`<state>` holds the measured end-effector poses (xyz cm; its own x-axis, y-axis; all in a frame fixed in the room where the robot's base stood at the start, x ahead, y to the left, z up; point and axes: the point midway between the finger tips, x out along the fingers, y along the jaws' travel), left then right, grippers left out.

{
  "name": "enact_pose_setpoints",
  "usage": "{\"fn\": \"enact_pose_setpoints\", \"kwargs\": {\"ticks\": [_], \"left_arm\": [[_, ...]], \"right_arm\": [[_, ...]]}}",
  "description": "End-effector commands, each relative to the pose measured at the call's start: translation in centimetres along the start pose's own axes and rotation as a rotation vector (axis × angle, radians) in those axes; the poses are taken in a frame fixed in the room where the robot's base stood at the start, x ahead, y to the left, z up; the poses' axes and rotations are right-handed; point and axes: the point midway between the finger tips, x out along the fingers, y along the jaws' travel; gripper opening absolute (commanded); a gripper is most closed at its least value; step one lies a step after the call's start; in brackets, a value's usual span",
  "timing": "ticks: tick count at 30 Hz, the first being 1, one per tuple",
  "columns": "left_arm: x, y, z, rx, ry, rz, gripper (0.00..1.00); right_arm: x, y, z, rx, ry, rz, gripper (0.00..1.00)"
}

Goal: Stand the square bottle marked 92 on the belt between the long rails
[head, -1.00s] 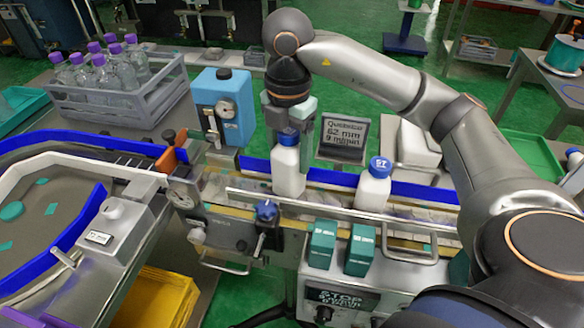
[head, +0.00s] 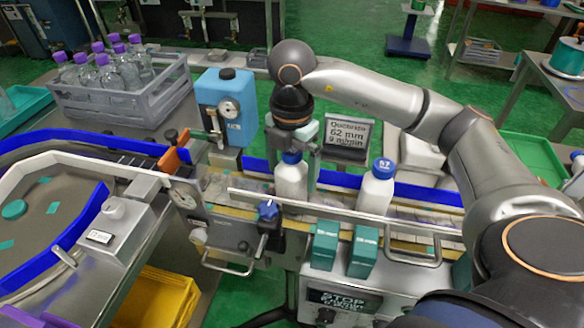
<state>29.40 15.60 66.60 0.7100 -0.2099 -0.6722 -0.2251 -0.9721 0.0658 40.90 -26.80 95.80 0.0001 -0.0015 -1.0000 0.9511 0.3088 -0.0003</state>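A white bottle with a blue cap (head: 291,181) is upright over the belt (head: 330,203), between the long front rail (head: 335,212) and the blue back rail (head: 340,179). My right gripper (head: 294,150) comes down from above and is shut on its upper part. The fingers hide part of the cap, and I cannot read a 92 on it. Whether its base touches the belt is unclear. A second white bottle (head: 376,193), its blue cap marked 57, stands upright on the belt to the right, apart from the held one. My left gripper is not in view.
Two teal boxes (head: 325,244) (head: 362,252) stand in front of the front rail. A blue gauge unit (head: 226,105) and an orange clamp (head: 173,157) are to the left. A grey crate of purple-capped bottles (head: 128,100) is at the back left.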

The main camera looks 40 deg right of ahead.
Motion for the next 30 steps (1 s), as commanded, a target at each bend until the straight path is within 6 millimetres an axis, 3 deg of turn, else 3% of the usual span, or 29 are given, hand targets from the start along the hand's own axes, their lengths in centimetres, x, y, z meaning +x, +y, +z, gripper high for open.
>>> {"fn": "enact_pose_setpoints", "kwargs": {"ticks": [11,21,30], "left_arm": [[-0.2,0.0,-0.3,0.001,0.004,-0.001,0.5],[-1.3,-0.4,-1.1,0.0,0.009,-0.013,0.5],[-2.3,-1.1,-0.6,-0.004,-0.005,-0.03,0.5]], "right_arm": [[-1.0,0.1,0.0,0.0,0.0,0.004,0.99],[-8.3,0.1,0.0,0.0,-0.002,0.005,0.99],[-11.9,0.1,0.0,0.001,-0.001,0.002,0.99]]}}
